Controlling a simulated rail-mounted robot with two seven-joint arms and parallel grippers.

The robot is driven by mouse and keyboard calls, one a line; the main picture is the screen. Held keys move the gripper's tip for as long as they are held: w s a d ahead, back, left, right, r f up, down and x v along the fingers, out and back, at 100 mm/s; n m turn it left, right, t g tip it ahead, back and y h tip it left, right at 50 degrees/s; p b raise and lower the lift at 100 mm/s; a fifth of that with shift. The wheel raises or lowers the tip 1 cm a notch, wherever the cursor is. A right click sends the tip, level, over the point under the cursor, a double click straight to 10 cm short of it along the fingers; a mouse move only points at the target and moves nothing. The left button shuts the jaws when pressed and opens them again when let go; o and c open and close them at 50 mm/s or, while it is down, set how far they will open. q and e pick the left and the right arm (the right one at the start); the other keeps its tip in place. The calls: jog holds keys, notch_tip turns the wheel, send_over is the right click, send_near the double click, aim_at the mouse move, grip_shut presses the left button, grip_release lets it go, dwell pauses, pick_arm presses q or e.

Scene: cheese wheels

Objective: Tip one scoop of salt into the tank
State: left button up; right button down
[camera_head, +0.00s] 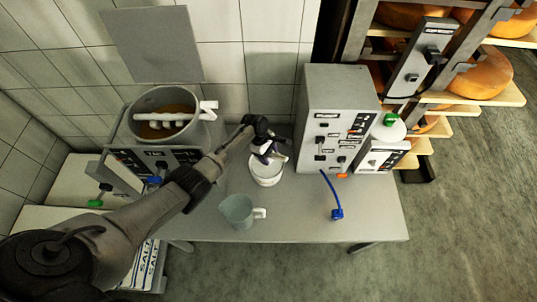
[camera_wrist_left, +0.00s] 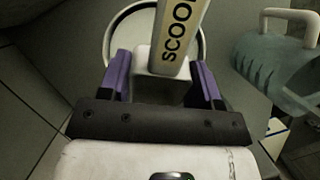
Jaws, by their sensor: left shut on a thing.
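My left gripper (camera_head: 268,150) is over the white tub (camera_head: 267,180) on the table. In the left wrist view its purple fingers (camera_wrist_left: 162,82) are shut on the scoop (camera_wrist_left: 180,40), on a pale block below the strip lettered "SCOOP". The tub's round rim (camera_wrist_left: 203,42) shows behind the scoop. Whether the scoop holds salt is hidden. The grey tank (camera_head: 212,130) stands to the left, open at the top, with brownish liquid and a white stirrer (camera_head: 150,117) in it. My right gripper is out of view.
A clear jug (camera_head: 238,211) with a white handle stands in front of the tub; it also shows in the wrist view (camera_wrist_left: 270,65). A grey control box (camera_head: 325,110) stands right of the tub. A blue probe (camera_head: 337,213) lies on the table's right. Cheese shelves (camera_head: 480,97) stand at far right.

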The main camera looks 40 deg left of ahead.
pick_arm(q)
jog(key=shift+f+b, duration=1.25)
jog(key=shift+f, duration=0.1)
jog(key=shift+f+b, duration=0.45)
jog(key=shift+f, duration=0.35)
jog(key=shift+r+p, duration=1.1)
jog(key=shift+p, duration=0.1)
notch_tip(320, 180, up, 6)
jog(key=p, duration=0.7)
